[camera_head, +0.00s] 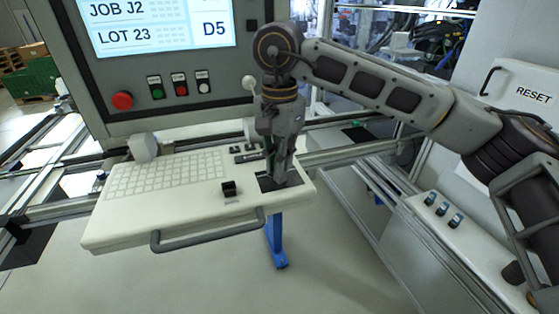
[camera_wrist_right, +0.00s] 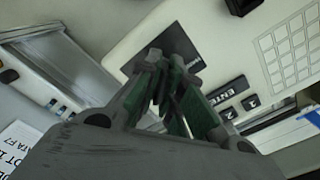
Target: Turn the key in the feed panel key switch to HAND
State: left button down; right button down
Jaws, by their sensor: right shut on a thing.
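My right gripper (camera_head: 277,178) points down at the right end of a white keyboard shelf. Its fingers are closed at a dark square plate (camera_head: 264,184), on a small thing between them that I take to be the key. The key itself, the switch body and its position marks are hidden by the fingers. In the right wrist view, the green-padded fingers (camera_wrist_right: 168,75) reach the dark plate (camera_wrist_right: 184,48), which bears small lettering too blurred to read. My left gripper is not in view.
The white shelf (camera_head: 170,218) has a keypad, a black knob-like block (camera_head: 229,188) left of the gripper and a grey front handle (camera_head: 208,236). Above stands a screen panel with a red button (camera_head: 122,100). A white box with several switches (camera_head: 442,209) is at right.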

jog(key=shift+n, duration=0.9)
jog(key=c, duration=1)
grip_release()
jog(key=shift+r, duration=0.2)
jog(key=shift+r+p, duration=1.85)
jog(key=shift+r, duration=1.45)
jog(key=shift+s, duration=0.15)
